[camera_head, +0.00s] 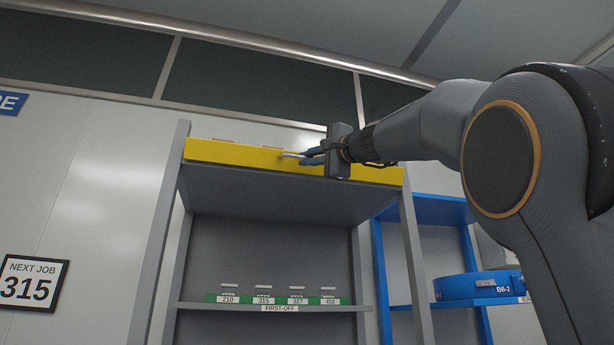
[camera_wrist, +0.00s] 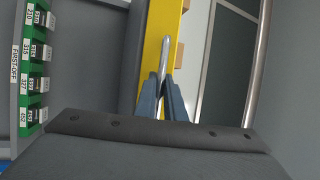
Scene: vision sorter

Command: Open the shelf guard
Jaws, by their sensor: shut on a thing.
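The shelf guard (camera_head: 230,153) is a yellow bar across the top front of a grey shelf unit. It also shows as a yellow strip in the wrist view (camera_wrist: 155,45). A thin metal handle (camera_wrist: 165,52) runs along the bar. My gripper (camera_head: 308,155) is at the bar's right half in the head view. In the wrist view my gripper's two blue-grey fingers (camera_wrist: 163,92) are closed around the handle's near end.
Below the guard, a shelf labelled FIRST-OFF (camera_head: 280,308) holds several green-based slots with number labels. A blue rack (camera_head: 425,212) with a round blue container (camera_head: 470,286) stands at the right. A sign reading NEXT JOB 315 (camera_head: 32,284) hangs on the left wall.

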